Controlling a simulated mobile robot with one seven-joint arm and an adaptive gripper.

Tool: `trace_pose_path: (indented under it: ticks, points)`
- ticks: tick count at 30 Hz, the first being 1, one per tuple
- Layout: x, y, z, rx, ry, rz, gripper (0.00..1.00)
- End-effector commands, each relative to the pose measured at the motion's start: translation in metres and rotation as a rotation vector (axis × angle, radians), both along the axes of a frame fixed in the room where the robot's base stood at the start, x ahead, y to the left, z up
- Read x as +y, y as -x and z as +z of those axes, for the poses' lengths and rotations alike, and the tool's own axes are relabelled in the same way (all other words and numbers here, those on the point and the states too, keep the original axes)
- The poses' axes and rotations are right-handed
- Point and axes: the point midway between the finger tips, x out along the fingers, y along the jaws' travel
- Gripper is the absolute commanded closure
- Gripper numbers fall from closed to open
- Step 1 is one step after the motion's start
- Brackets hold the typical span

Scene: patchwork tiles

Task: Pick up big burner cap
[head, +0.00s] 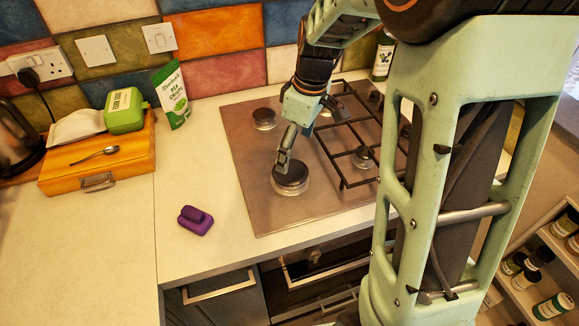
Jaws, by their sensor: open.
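The big burner cap (291,176) is a dark round disc on a wide silver burner base at the front left of the steel hob (243,165). My gripper (283,166) points down at the cap's far edge, with its fingertips at or just above it. I cannot tell whether they touch. The gap between the fingers is hard to see from this side. The cap sits flat on its base.
A smaller burner (264,118) stands behind. A black pan grate (341,150) covers the hob's right part. A purple object (195,220) lies on the counter to the left, near an orange box (100,165). The counter between is clear.

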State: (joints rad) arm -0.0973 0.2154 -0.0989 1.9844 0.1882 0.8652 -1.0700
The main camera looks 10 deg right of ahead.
Motion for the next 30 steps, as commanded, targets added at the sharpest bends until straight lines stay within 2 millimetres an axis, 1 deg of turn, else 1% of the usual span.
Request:
trace_pose_path:
  ticks: [1, 7, 12, 15, 18, 24, 25, 26, 30]
  points:
    - [0.001, 0.0, -0.006, 0.004, 0.0, 0.0, 0.12]
    - [0.003, 0.0, -0.02, 0.002, 0.0, -0.002, 0.12]
    - [0.007, 0.002, -0.047, 0.004, 0.0, -0.003, 0.12]
    - [0.008, 0.0, -0.058, 0.002, 0.0, -0.003, 0.12]
    - [0.009, -0.001, -0.063, 0.0, 0.0, -0.003, 0.12]
    - [0.009, -0.001, -0.063, -0.001, -0.001, -0.003, 0.12]
    - [0.009, -0.001, -0.063, -0.001, -0.001, -0.003, 0.14]
    - [0.009, -0.001, -0.063, -0.001, -0.001, -0.003, 0.17]
    - [0.009, -0.001, -0.063, -0.001, -0.001, -0.003, 0.32]
